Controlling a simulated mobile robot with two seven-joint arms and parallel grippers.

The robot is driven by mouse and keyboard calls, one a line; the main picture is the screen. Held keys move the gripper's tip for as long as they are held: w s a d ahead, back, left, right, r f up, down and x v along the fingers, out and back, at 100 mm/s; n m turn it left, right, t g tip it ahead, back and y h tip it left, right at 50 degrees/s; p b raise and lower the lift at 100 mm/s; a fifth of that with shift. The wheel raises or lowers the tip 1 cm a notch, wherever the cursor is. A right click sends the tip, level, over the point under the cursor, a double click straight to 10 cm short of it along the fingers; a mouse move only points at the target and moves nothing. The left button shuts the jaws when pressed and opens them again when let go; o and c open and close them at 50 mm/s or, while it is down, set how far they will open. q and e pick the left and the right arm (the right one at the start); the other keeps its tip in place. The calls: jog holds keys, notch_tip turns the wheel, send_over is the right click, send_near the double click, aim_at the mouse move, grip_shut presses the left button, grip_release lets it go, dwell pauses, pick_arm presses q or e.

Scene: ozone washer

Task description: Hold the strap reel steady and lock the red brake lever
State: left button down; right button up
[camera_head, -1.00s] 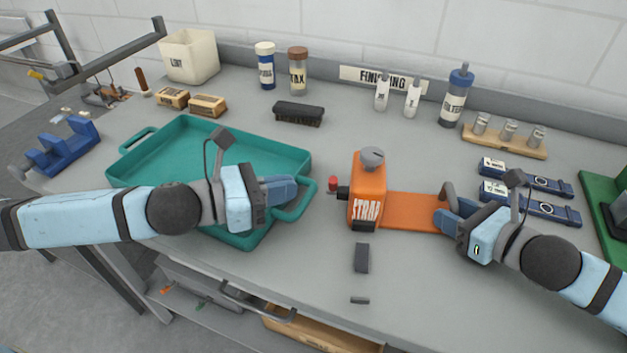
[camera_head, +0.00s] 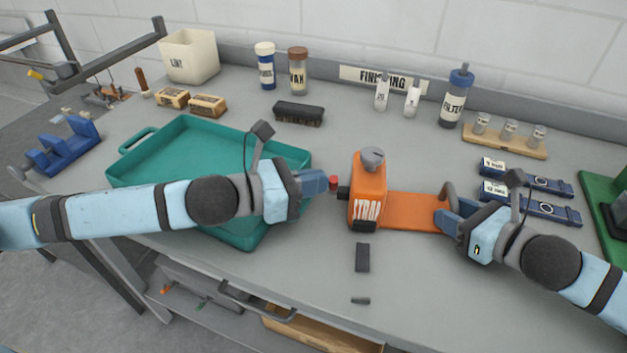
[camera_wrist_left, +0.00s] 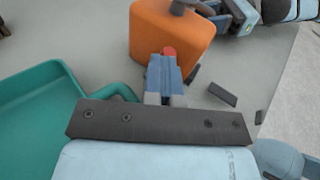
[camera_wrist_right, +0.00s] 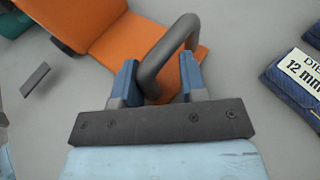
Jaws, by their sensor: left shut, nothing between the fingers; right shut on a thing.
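The orange strap reel (camera_head: 369,187) stands upright on the bench, with a grey knob on top and an orange base plate (camera_head: 412,212) reaching right. The red brake lever tip (camera_head: 333,182) sticks out on the reel's left side; it also shows in the left wrist view (camera_wrist_left: 169,52). My left gripper (camera_head: 322,184) is shut and empty, its fingertips right at the red tip; I cannot tell whether they touch. My right gripper (camera_head: 446,213) is shut on the grey handle (camera_wrist_right: 160,62) at the plate's right end.
A teal tray (camera_head: 135,172) lies under and behind my left arm. A dark block (camera_head: 362,257) and a small dark piece (camera_head: 360,300) lie in front of the reel. Blue strap packs (camera_head: 540,205) lie at right. Bottles and a brush (camera_head: 298,113) stand behind.

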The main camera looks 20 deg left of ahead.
pick_arm(q)
jog(key=shift+w+a+r+n+g+y, duration=0.1)
jog(key=shift+w+r+n+g+y, duration=0.3)
jog(key=shift+w+n+g, duration=0.5)
pick_arm(e)
jog(key=shift+s+a, duration=0.1)
pick_arm(q)
jog(key=shift+w+r+n+g, duration=0.2)
jog(key=shift+w+n+g, duration=0.15)
jog(key=shift+n+g, duration=0.4)
jog(key=shift+w+a+n, duration=0.1)
jog(key=shift+w+n, duration=0.15)
jog(key=shift+n, duration=0.1)
jog(key=shift+w+f, duration=0.1)
jog(key=shift+w, duration=0.2)
jog(key=shift+a, duration=0.1)
jog(key=shift+r, duration=0.8)
jog(key=s+a+r, duration=0.3)
jog(key=a+r, duration=0.2)
jog(key=a, duration=0.3)
